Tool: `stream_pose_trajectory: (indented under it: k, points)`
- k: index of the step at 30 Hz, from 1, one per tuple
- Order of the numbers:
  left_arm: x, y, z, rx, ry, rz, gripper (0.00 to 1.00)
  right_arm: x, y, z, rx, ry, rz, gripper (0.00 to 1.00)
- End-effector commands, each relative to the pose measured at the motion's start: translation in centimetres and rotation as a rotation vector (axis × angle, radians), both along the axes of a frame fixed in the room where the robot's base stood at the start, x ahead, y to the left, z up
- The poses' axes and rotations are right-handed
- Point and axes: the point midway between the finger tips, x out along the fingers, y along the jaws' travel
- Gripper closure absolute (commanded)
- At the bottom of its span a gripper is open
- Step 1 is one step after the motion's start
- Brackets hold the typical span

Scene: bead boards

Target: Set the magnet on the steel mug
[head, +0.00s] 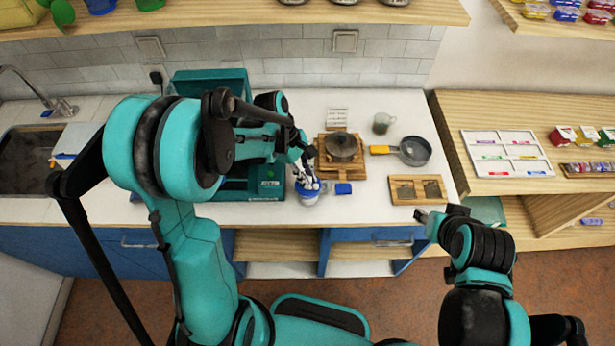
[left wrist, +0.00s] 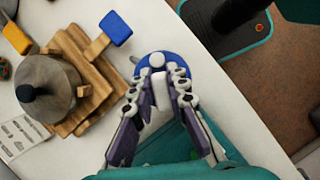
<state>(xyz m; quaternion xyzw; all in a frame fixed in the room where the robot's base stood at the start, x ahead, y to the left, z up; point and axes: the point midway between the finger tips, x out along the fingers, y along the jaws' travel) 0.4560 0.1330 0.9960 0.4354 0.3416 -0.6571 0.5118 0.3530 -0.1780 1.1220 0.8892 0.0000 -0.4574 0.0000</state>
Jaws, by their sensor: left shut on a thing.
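My left gripper (head: 308,185) reaches over the counter in the head view. In the left wrist view its fingers (left wrist: 157,85) are closed on a small white piece (left wrist: 158,88), largely hidden between them; I cannot tell for sure that it is the magnet. Just beyond the fingertips is a round blue-topped vessel (left wrist: 150,72) with a white knob-like spot. In the head view this vessel (head: 308,198) stands near the counter's front edge; contact is unclear. A grey-green mug (head: 382,123) stands upright farther back to the right. My right gripper (head: 424,214) is empty-looking near the counter's front edge, its jaw state unclear.
A lidded pot (head: 341,146) stands on a wooden board beside the vessel. A yellow-handled pan (head: 414,151) and a wooden tray (head: 418,201) are farther right. A teal machine (head: 210,85) stands left.

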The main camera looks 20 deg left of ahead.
Motion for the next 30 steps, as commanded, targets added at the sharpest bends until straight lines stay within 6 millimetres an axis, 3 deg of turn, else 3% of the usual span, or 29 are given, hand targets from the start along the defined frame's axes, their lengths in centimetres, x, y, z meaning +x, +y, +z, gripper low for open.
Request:
stream_pose_trajectory:
  k: [11, 12, 14, 24, 30]
  points:
    - [0.0, 0.0, -0.1, 0.0, 0.0, 0.0, 1.0, 0.0, 0.0, -0.1, 0.0, 0.0, 0.0, 0.6]
    - [0.0, 0.0, -0.1, 0.0, 0.0, 0.0, 0.77, 0.0, 0.0, -0.1, 0.0, 0.0, 0.0, 0.6]
    - [0.0, 0.0, -0.1, 0.0, 0.0, 0.0, 0.61, 0.0, 0.0, -0.1, 0.0, 0.0, 0.0, 0.6]
    - [0.0, 0.1, 0.1, 0.0, 0.0, 0.0, 0.61, 0.0, 0.0, -0.1, 0.0, 0.0, 0.0, 0.6]
    - [0.2, 1.1, 2.6, 0.0, 0.001, 0.002, 0.61, 0.0, 0.0, -0.1, 0.0, 0.0, 0.0, 0.6]
